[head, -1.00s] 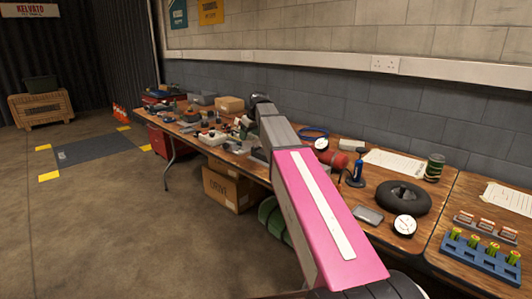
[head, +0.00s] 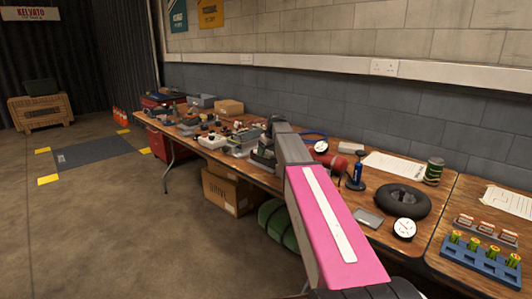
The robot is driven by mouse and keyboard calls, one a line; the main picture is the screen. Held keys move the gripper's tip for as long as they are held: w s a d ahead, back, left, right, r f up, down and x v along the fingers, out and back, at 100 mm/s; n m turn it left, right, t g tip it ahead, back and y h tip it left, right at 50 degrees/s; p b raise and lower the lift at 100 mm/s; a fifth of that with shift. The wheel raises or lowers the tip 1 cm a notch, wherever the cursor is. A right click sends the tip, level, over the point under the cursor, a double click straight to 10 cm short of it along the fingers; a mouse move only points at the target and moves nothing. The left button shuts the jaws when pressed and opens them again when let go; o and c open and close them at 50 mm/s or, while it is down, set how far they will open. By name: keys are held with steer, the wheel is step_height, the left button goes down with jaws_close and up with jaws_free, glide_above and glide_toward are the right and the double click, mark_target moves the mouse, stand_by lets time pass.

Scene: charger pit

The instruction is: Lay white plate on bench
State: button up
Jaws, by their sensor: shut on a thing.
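The long wooden bench (head: 436,197) runs along the wall, crowded with items. My pink and grey arm reaches over it from the lower right toward the middle of the bench. The far end of the arm is lost among dark clutter, and I cannot make out my gripper or what it holds. I cannot pick out a white plate anywhere in the head view.
A blue battery rack (head: 483,265) stands at right.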

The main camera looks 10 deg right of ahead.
steer(key=shift+f, duration=0.35)
steer(key=shift+f, duration=0.1)
steer(key=o, duration=1)
steer(key=shift+c, duration=0.2)
steer(key=v, duration=0.9)
steer(key=shift+s+d+r, duration=0.1)
steer(key=shift+s+r, duration=0.1)
steer(key=shift+r, duration=0.15)
steer(key=shift+o, duration=0.4)
steer(key=shift+s+d+r, duration=0.1)
steer(key=shift+d+r, duration=0.05)
steer(key=shift+r, duration=0.3)
